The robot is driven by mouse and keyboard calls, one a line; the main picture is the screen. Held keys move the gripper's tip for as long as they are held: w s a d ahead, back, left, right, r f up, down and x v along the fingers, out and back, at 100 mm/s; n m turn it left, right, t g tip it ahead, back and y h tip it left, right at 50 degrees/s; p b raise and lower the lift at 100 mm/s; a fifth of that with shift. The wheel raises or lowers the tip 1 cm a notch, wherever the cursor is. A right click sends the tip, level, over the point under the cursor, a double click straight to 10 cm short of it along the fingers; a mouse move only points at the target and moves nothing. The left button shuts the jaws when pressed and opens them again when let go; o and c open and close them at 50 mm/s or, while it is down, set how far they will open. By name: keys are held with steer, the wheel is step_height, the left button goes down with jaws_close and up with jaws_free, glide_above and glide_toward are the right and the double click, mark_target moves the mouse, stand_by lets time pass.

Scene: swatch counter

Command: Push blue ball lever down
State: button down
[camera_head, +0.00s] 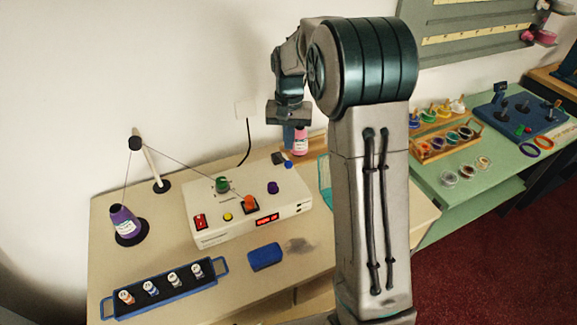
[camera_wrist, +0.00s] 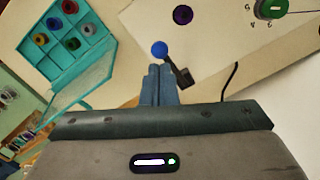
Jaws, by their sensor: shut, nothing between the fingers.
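The blue ball (camera_head: 288,165) of the lever sits at the back right of the white control box (camera_head: 230,237), beside its small black mount (camera_head: 278,158). In the wrist view the ball (camera_wrist: 159,49) shows just past my fingertips, with the dark lever mount (camera_wrist: 182,78) to their right. My gripper (camera_head: 297,147) has its blue fingers pointing down, a little above and behind the ball in the head view. The fingers (camera_wrist: 160,67) are together and empty. I cannot tell whether they touch the ball.
A pink bottle (camera_head: 301,145) stands behind my gripper. A teal compartment tray (camera_wrist: 57,62) is at the wrist view's left. A blue block (camera_head: 265,257) lies in front.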

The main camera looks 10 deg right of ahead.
mark_target(289, 161)
steer(key=shift+s+f+b, duration=0.15)
steer(key=shift+f+b, duration=0.8)
steer(key=shift+f, duration=0.75)
